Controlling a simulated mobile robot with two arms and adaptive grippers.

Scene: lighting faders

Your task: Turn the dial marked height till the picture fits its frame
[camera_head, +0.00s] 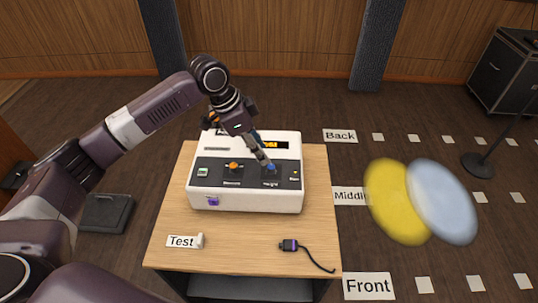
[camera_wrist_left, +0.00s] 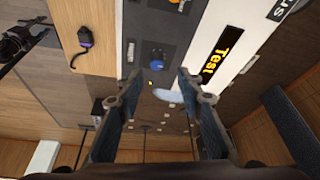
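A white control box (camera_head: 247,201) with a dark panel stands on the wooden table. Its blue dial (camera_head: 270,168), with a label below that seems to read "Height", is at the panel's right. An orange dial (camera_head: 233,167) is left of it. My left gripper (camera_head: 265,160) reaches down to the blue dial from above. In the left wrist view its two fingers (camera_wrist_left: 158,74) are apart, with the blue dial (camera_wrist_left: 157,60) just ahead of the gap; contact is unclear. Blurred yellow (camera_head: 395,203) and pale blue (camera_head: 443,201) ovals overlap at right. No picture frame is recognizable. My right gripper is out of view.
A display (camera_wrist_left: 216,53) on the box reads "Test". A purple plug with a cable (camera_head: 290,245) and a "Test" card (camera_head: 182,241) lie on the table (camera_head: 240,250). "Back", "Middle" and "Front" signs lie right of the table. A stand (camera_head: 482,165) is at far right.

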